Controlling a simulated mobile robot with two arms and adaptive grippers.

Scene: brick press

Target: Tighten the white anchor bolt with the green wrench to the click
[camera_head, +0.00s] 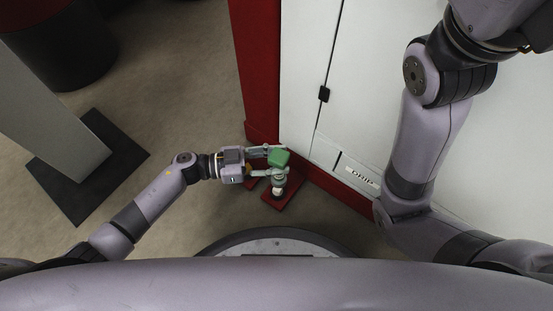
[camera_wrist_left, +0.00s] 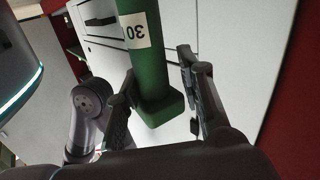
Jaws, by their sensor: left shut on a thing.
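The green wrench (camera_head: 279,158) is in my left gripper (camera_head: 270,161), which is shut on it. In the left wrist view the wrench (camera_wrist_left: 150,75) stands between the two fingers (camera_wrist_left: 160,72), with a white label reading 30 on its side. The anchor bolt (camera_head: 278,191), with a whitish part and a grey top, stands on a red foot plate just below the wrench in the head view. The wrench and gripper partly cover it. I cannot tell whether the wrench touches the bolt. My right arm rises at the right, its gripper outside the picture.
The red foot plate (camera_head: 291,200) lies at the base of a white cabinet (camera_head: 375,110) with a red post (camera_head: 257,70) beside it. A grey post on a dark base (camera_head: 75,195) stands at the left. The floor between is clear.

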